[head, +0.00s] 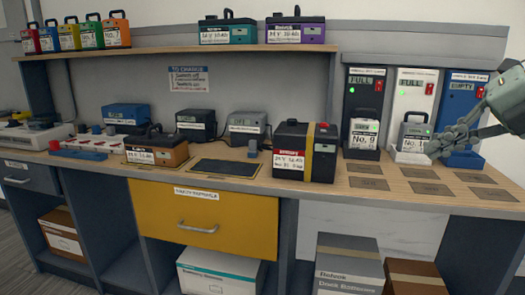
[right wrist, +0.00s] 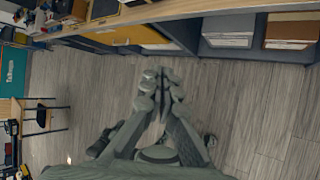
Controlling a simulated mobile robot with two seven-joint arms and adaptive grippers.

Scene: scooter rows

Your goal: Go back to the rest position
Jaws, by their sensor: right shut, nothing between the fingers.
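My right gripper (head: 440,145) comes in from the right edge of the head view, in front of the charging docks at the right end of the bench. Its fingers are together and empty. In the right wrist view the closed fingers (right wrist: 162,90) are seen above grey floor, apart from the bench front. The gripper overlaps part of the blue dock (head: 462,100) in the head view. My left gripper is not in view.
A wooden bench (head: 335,195) holds a black and red battery (head: 305,150), a brown battery (head: 155,150) and several others. A black dock (head: 364,95) and a white dock (head: 412,95) each hold a battery. The floor (right wrist: 240,110) below the gripper looks clear.

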